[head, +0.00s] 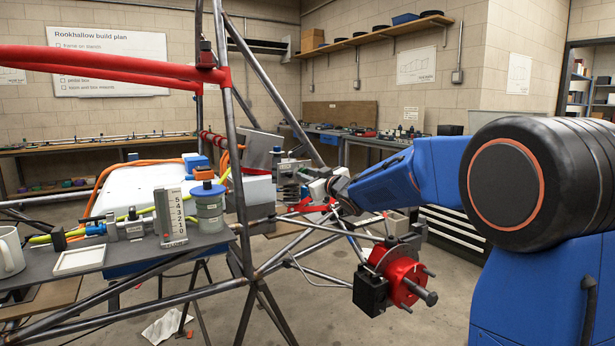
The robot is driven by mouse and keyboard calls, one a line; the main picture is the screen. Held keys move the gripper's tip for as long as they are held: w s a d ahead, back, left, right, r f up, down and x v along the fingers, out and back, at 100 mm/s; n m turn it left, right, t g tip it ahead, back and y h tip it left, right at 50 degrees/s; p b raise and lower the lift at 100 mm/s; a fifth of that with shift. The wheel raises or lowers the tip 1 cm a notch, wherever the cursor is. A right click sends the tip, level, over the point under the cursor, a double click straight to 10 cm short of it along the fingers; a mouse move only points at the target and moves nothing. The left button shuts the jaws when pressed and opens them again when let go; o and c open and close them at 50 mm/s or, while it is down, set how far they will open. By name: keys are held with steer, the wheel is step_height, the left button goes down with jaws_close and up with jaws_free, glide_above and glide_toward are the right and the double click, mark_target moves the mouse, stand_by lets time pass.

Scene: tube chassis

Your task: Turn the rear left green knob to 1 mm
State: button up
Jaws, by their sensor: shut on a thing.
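My gripper (318,188) is at the end of my blue arm, right of the tube frame's near upright. It is small in this view, with its jaws against the right side of a grey metal block assembly (288,180). It is shut on a small part there, which the jaws mostly hide. I cannot make out a green knob clearly, nor its setting. A grey upright scale block (171,217) marked 5 down to 0 stands on the dark shelf at left.
The dark shelf (120,257) also holds a blue-lidded jar (208,207), a white mug (10,252) and a white frame (79,261). Steel chassis tubes (240,150) rise close left of my gripper. A red brake hub (402,272) sits below my arm.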

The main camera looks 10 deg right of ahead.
steer(key=n, duration=0.8)
steer(key=shift+n, duration=0.6)
steer(key=o, duration=0.8)
steer(key=shift+s, duration=0.1)
steer(key=v, duration=1.7)
steer(key=shift+s, duration=0.1)
